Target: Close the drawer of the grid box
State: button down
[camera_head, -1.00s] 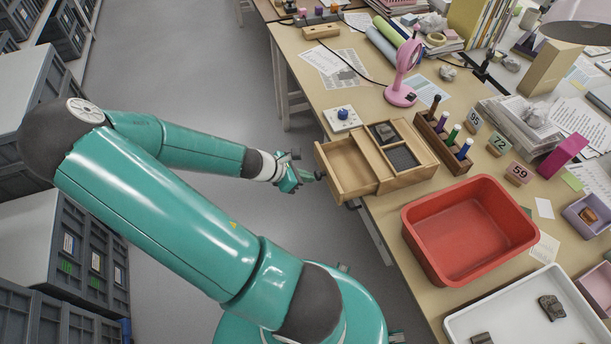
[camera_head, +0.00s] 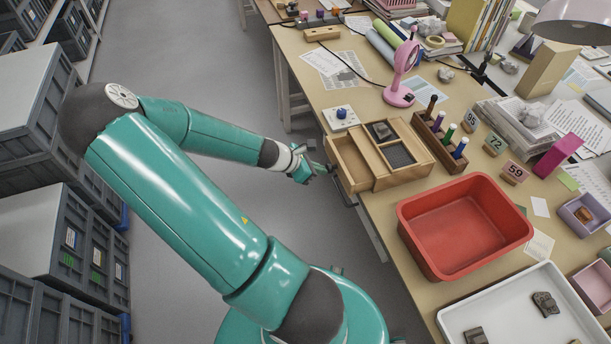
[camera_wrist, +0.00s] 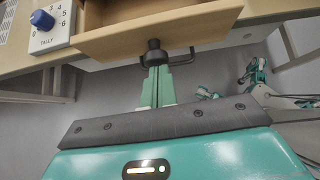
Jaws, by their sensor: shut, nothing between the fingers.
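The wooden grid box (camera_head: 412,174) stands at the table's near left edge, with a dark grid compartment on top. Its drawer (camera_head: 350,162) sticks out to the left, partly open, and looks empty. In the wrist view the drawer's wooden front (camera_wrist: 205,28) spans the top, with a dark bar handle (camera_wrist: 188,60) below it. My gripper (camera_head: 328,170) is shut and empty at the drawer front. In the wrist view my gripper's dark tip (camera_wrist: 153,48) is at the front beside the handle and seems to touch it.
A white tally block (camera_head: 341,115) with a blue knob sits behind the drawer; it also shows in the wrist view (camera_wrist: 52,25). A marker rack (camera_head: 440,145) and a red tub (camera_head: 465,225) stand right of the box. Open floor lies left of the table.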

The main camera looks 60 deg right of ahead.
jog(key=s+d, duration=0.5)
jog(key=shift+s+d+r, duration=0.1)
jog(key=shift+d, duration=0.05)
jog(key=shift+s, duration=0.1)
jog(key=shift+w+a, duration=0.25)
jog(key=shift+w, duration=0.2)
jog(key=w+a, duration=0.3)
jog(key=shift+w+a+r, duration=0.1)
jog(key=shift+a+r, duration=0.1)
jog(key=shift+r, duration=0.05)
send_near(337, 162)
jog(key=w+a, duration=0.2)
jog(key=shift+a+f, duration=0.2)
jog(key=shift+a, duration=0.1)
